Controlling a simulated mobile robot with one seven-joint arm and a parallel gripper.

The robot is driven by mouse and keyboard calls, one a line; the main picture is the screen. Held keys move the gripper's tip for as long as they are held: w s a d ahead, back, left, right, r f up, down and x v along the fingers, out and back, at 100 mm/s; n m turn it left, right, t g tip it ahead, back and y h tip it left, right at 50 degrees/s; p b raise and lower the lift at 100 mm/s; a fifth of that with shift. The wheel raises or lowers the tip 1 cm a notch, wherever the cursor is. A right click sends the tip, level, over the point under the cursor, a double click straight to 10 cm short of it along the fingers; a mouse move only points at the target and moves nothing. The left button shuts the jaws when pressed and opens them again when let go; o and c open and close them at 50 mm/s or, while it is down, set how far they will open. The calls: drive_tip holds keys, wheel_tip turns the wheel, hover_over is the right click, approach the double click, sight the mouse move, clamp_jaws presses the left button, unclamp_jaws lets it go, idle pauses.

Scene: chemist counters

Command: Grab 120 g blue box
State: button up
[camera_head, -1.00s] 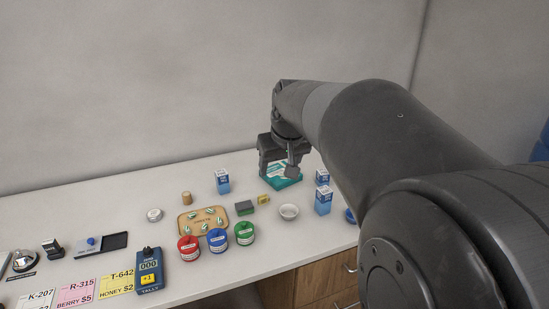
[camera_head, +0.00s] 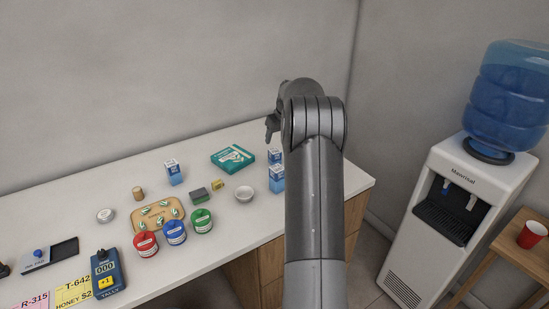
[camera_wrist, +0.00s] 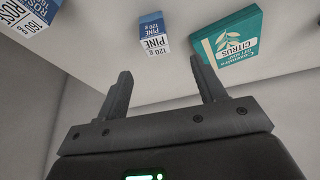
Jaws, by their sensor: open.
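In the wrist view, the 120 g PINE box (camera_wrist: 153,35), blue and white, stands on the counter beyond my open, empty fingers (camera_wrist: 160,90). A teal CITRUS box (camera_wrist: 230,35) is to its right and a blue-and-white 160 g ROSE box (camera_wrist: 32,18) to its left. In the head view, two blue boxes stand close together at the right; the rear one (camera_head: 274,156), beside the teal box (camera_head: 232,158), seems to be the 120 g box. My gripper (camera_head: 270,130) is above and behind them, partly hidden by my arm.
Another blue box (camera_head: 174,172) stands left of the teal box. A water cooler (camera_head: 452,200) stands beyond the counter's right end.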

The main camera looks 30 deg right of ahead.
sight(275, 151)
drive_tip(key=x, duration=1.2)
drive_tip(key=shift+s+d, duration=0.2)
drive_tip(key=shift+d, duration=0.1)
drive_tip(key=shift+c, duration=0.2)
drive_tip(key=shift+r, duration=0.1)
drive_tip(key=c, duration=1.1)
